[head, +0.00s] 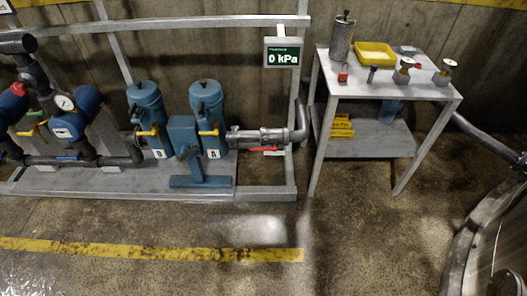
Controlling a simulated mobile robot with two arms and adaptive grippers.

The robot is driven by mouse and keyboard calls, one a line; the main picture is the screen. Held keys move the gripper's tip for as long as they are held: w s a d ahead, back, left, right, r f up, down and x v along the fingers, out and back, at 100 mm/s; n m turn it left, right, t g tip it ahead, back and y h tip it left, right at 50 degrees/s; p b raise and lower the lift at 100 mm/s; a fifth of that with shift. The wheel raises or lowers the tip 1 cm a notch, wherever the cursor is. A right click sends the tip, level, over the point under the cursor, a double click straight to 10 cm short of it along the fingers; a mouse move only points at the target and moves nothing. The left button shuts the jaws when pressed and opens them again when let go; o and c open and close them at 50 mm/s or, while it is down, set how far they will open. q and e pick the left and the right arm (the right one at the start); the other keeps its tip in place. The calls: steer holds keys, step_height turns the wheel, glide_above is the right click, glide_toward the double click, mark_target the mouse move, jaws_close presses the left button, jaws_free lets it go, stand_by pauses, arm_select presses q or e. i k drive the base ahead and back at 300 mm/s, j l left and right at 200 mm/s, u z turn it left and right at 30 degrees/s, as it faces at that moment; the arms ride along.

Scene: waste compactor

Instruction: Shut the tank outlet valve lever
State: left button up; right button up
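I cannot tell for certain which lever is the tank outlet valve's. A red lever (262,150) lies roughly level under the grey metal pipe fitting (258,137) at the right end of the pump skid. Yellow levers sit on the blue filter housings: one by housing B (147,131), one by housing A (208,131). A rounded metal tank (492,240) is cut off at the lower right. Neither of my grippers is in view.
A grey metal table (390,88) stands right of the skid, holding a mesh cylinder (341,40), a yellow tray (375,53) and gauge fittings. A display (284,53) reads 0 kPa. The concrete floor in front is clear, with a yellow line (150,249).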

mark_target(274, 148)
steer(key=j+z, duration=0.15)
steer(key=z, duration=0.55)
steer(key=j+z, duration=0.5)
steer(key=j, duration=0.4)
steer(key=k+j+z, duration=0.1)
steer(key=j+z, duration=0.4)
steer(key=j, duration=0.35)
